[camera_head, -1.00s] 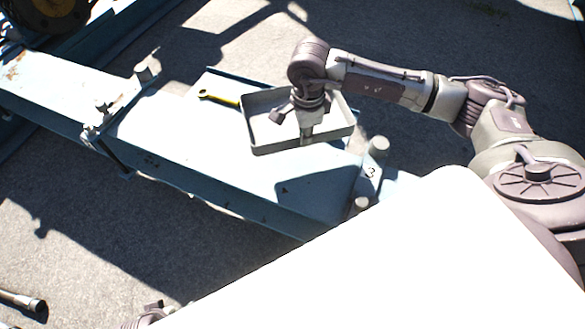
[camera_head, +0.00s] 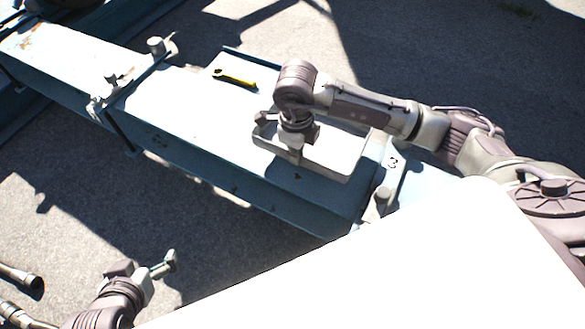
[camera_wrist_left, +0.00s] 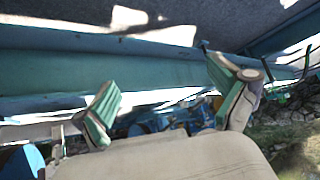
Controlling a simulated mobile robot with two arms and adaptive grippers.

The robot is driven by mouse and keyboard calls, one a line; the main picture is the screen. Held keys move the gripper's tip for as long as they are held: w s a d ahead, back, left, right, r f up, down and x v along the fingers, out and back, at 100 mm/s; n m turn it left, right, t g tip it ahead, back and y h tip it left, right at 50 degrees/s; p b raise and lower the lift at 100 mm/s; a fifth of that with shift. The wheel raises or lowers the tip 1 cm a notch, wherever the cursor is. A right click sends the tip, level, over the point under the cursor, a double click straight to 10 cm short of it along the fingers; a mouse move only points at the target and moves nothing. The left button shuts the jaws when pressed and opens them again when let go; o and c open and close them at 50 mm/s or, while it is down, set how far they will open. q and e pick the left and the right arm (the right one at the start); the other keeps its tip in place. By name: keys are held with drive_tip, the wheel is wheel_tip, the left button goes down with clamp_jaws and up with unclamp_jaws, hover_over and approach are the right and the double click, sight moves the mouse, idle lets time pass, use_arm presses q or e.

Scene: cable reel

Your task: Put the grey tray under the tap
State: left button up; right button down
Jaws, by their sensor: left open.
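The grey tray (camera_head: 337,157) is a shallow rectangular box over the near side of the pale blue beam in the head view. My right gripper (camera_head: 295,152) is shut on its near wall, and the wrist hides part of the tray. I cannot tell whether the tray touches the beam. My left gripper (camera_head: 147,266) is open and empty above the ground at lower left. Its two green-padded fingers stand apart in the left wrist view (camera_wrist_left: 163,78). I cannot make out a tap in these frames.
A yellow wrench (camera_head: 234,78) lies on the beam (camera_head: 185,105) beyond the tray. Bolts and a clamp bar (camera_head: 125,82) cross the beam at left. Metal pipe ends (camera_head: 20,276) show at lower left.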

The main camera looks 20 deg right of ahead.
drive_tip(key=shift+s+a+f, duration=0.25)
drive_tip(key=shift+a+f, duration=0.2)
drive_tip(key=shift+a, duration=0.2)
wheel_tip(320, 180, down, 4)
drive_tip(key=shift+r+b, duration=0.15)
drive_tip(key=shift+b, duration=0.5)
use_arm(q)
drive_tip(key=w+d+r+t+h, duration=0.1)
drive_tip(key=w+d+r+t, duration=0.1)
drive_tip(key=w+r+t, duration=0.2)
drive_tip(key=shift+w, duration=0.4)
drive_tip(key=shift+r, duration=0.15)
use_arm(e)
drive_tip(key=shift+f, duration=0.25)
use_arm(q)
drive_tip(key=shift+w+r, duration=0.2)
use_arm(e)
drive_tip(key=c, duration=1.3)
unclamp_jaws()
